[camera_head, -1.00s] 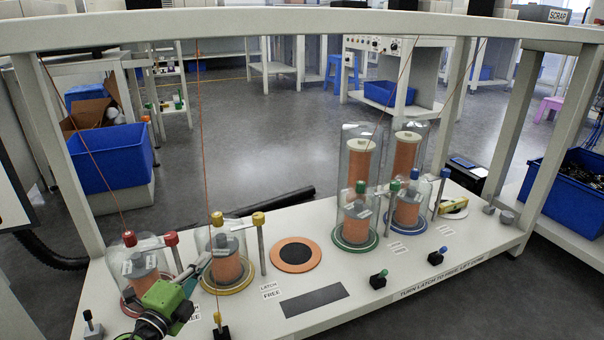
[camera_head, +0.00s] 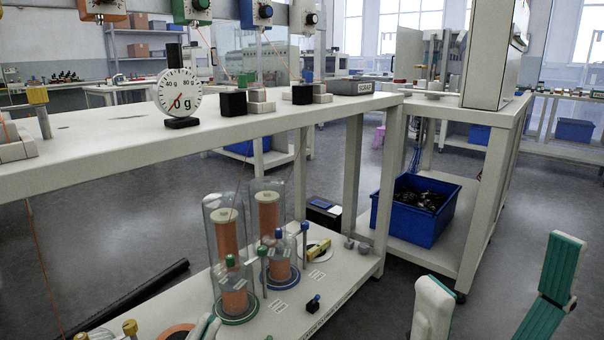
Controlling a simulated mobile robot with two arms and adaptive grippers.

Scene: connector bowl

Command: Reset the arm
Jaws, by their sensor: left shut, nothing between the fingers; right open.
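My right gripper (camera_head: 498,262) is in the lower right of the head view, raised in front of the bench. Its pale and teal-padded fingers are wide apart with nothing between them. My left gripper (camera_head: 206,327) shows only as a small pale and teal tip at the bottom edge. It is shut and empty, and it appears just in front of the glass cylinder with the green base ring (camera_head: 239,319); whether they touch I cannot tell. The rest of the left arm is out of view.
A second glass cylinder with a blue ring (camera_head: 283,283) stands behind. The upper shelf (camera_head: 340,112) carries a dial gauge (camera_head: 180,92) and small black blocks. A blue bin (camera_head: 408,221) stands on a lower shelf at the right. Open floor lies around my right gripper.

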